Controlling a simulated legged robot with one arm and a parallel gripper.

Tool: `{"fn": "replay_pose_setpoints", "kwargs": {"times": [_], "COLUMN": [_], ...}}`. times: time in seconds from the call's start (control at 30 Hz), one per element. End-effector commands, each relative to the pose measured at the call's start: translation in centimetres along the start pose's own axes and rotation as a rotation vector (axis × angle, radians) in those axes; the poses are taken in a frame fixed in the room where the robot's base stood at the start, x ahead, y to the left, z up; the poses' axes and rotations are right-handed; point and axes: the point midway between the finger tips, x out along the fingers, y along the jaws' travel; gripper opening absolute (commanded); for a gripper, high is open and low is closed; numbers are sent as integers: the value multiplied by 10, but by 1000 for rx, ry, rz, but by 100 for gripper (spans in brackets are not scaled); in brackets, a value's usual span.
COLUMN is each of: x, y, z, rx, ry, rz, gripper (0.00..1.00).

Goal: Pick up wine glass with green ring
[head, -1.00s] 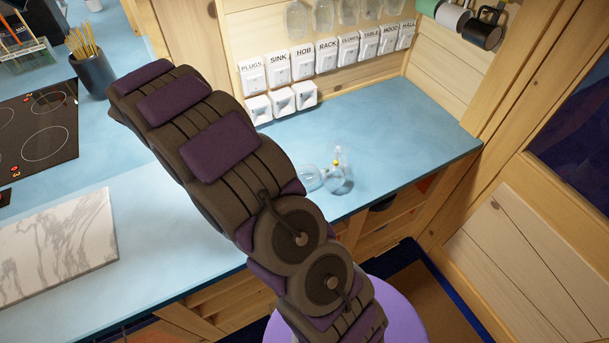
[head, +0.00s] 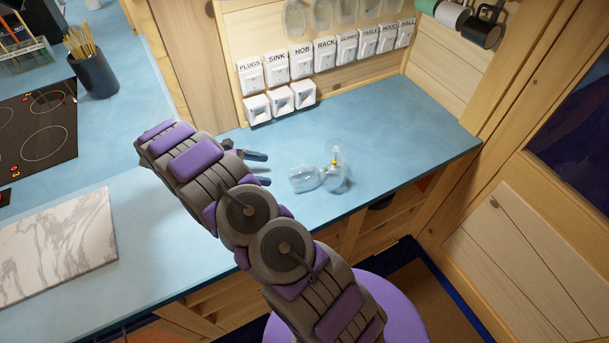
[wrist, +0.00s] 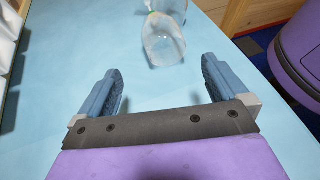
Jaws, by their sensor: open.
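A clear glass (head: 305,179) lies on its side on the blue counter in the head view. Another clear glass (head: 336,178) is against or just beside it on the right, with a small yellow mark near its top. In the wrist view a clear glass bowl (wrist: 163,42) faces me beyond the fingers, with a greenish spot at its far end near the top edge. My gripper (head: 266,169) is open and empty, just left of the lying glass. Its two fingers (wrist: 161,68) are spread in the wrist view, short of the bowl.
The blue counter (head: 400,135) is clear around the glasses. Labelled switches (head: 300,65) line the back wall, with hanging glasses (head: 345,12) above. A marble board (head: 60,245), hob (head: 40,130) and utensil pot (head: 95,75) are at left.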

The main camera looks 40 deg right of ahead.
Motion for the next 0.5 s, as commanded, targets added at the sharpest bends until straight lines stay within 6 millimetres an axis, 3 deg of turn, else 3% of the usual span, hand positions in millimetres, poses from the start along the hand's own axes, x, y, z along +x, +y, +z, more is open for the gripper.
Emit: {"fn": "replay_pose_setpoints", "kwargs": {"times": [0.3, 0.5], "x": [61, 82], "y": [-2, -2], "z": [-1, 0], "rx": [-1, 1], "ry": [-4, -1], "rz": [-4, -2], "gripper": [100, 100]}}
